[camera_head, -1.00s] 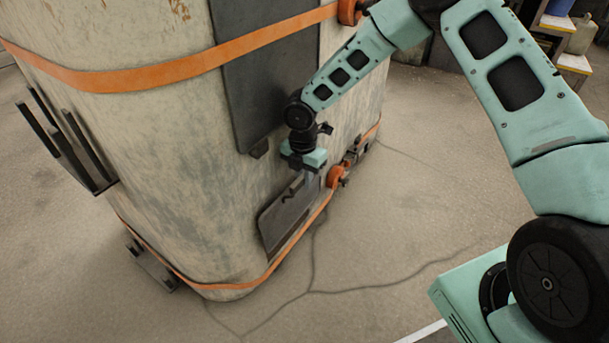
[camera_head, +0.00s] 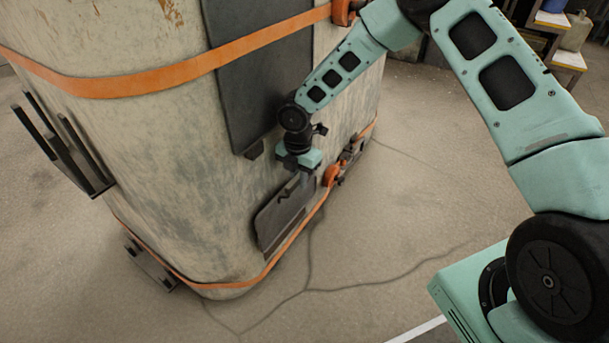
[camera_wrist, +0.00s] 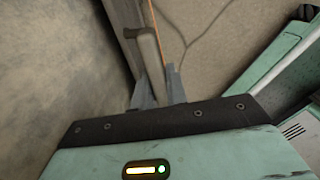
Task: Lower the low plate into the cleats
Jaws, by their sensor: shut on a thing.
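The low plate (camera_head: 280,216) is a dark grey sheet with a small handle. It is low on the side of the big pale, worn vessel, just above and behind the lower orange strap. My gripper (camera_head: 299,176) is at the plate's upper right part, pointing down. In the wrist view my gripper's fingers (camera_wrist: 159,88) are closed around a pale grey bar-like handle (camera_wrist: 151,52). The cleats for this plate cannot be made out clearly; the plate's lower edge is at the strap.
An orange strap (camera_head: 170,78) circles the vessel (camera_head: 150,150) higher up, over a tall dark plate (camera_head: 262,90). An orange ratchet (camera_head: 332,174) sits just right of my gripper. Dark brackets (camera_head: 62,145) stick out at left. The cracked floor (camera_head: 420,220) is clear.

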